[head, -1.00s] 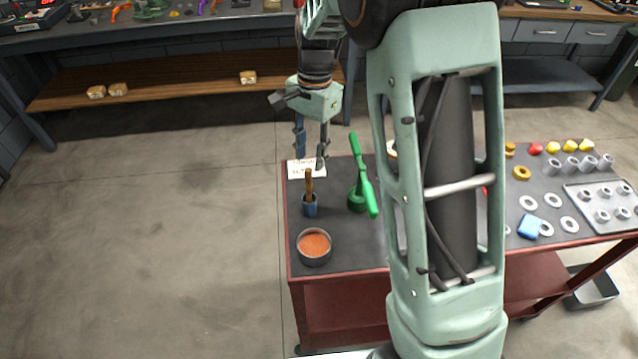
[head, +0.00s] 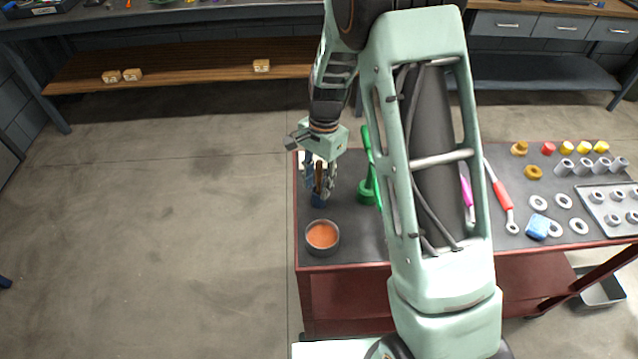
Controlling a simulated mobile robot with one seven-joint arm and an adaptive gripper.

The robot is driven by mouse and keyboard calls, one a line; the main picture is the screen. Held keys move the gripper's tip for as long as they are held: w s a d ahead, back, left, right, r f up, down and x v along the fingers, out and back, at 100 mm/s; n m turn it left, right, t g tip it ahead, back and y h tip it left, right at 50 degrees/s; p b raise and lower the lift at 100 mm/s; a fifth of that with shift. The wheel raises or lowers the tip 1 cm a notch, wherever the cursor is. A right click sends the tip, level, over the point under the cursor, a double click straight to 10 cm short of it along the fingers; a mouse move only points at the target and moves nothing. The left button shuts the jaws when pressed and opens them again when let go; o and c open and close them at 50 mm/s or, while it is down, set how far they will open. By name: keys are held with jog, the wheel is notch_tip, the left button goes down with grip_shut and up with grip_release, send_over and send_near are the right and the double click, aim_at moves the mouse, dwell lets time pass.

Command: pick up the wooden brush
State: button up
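The wooden brush (head: 319,171) stands upright in a small blue cup (head: 318,201) near the left end of the red cart; its brown handle shows and its lower part is hidden in the cup. My gripper (head: 320,190) points down over the cup. Its two fingers are apart, one on each side of the handle as seen in the head view. I cannot tell whether either finger touches the handle.
A round pot of orange-brown material (head: 322,236) stands just in front of the cup. A green lever tool (head: 368,190) stands close to the right. My arm hides the cart's middle. Rings, cylinders and a blue block (head: 537,226) lie farther right.

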aim_at(317, 163)
grip_shut()
dwell(0.4)
notch_tip(317, 163, up, 10)
jog(key=shift+r+b, duration=0.1)
jog(key=shift+b, duration=0.25)
